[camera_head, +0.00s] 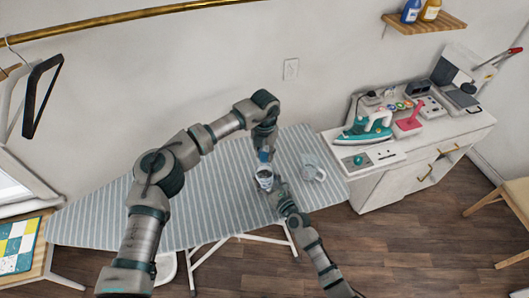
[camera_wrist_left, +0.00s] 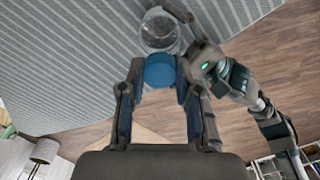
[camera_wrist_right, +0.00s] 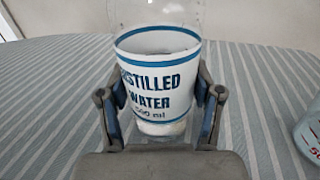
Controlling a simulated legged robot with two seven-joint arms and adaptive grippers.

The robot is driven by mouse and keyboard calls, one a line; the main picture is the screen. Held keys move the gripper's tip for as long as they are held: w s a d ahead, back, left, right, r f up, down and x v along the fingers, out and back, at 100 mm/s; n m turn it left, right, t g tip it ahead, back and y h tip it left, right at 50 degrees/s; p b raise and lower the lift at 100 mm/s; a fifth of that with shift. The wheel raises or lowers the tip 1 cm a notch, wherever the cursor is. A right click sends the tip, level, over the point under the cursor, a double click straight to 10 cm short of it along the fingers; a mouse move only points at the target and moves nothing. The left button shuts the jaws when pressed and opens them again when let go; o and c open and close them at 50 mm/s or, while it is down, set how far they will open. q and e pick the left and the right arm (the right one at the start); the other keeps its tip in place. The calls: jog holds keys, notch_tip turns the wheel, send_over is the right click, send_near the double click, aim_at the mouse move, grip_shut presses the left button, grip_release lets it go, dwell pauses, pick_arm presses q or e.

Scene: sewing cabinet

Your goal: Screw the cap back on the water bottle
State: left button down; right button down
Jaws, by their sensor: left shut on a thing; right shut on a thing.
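The water bottle (camera_head: 264,181) is clear with a white, blue-banded label, and stands upright on the striped ironing board. My right gripper (camera_wrist_right: 161,96) is shut on the bottle around its label, one finger on each side. My left gripper (camera_wrist_left: 158,85) points down from above and is shut on the blue cap (camera_wrist_left: 160,71). In the head view the cap (camera_head: 264,156) is just above the bottle's top. The clear bottle (camera_wrist_left: 160,30) also shows beyond the cap in the left wrist view. Whether cap and neck touch is hidden; the right wrist view cuts off the bottle's top.
A clear jug (camera_head: 313,172) stands on the ironing board (camera_head: 110,215) close to the right of the bottle. A white cabinet (camera_head: 400,185) with a teal iron (camera_head: 368,130) is further right. The board's left part is free.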

pick_arm(q)
jog(key=m, duration=0.5)
pick_arm(e)
jog(key=shift+a, duration=0.1)
pick_arm(q)
jog(key=m, duration=0.7)
jog(key=c, duration=0.8)
grip_release()
jog(key=shift+r, duration=2.25)
jog(key=shift+c, duration=0.4)
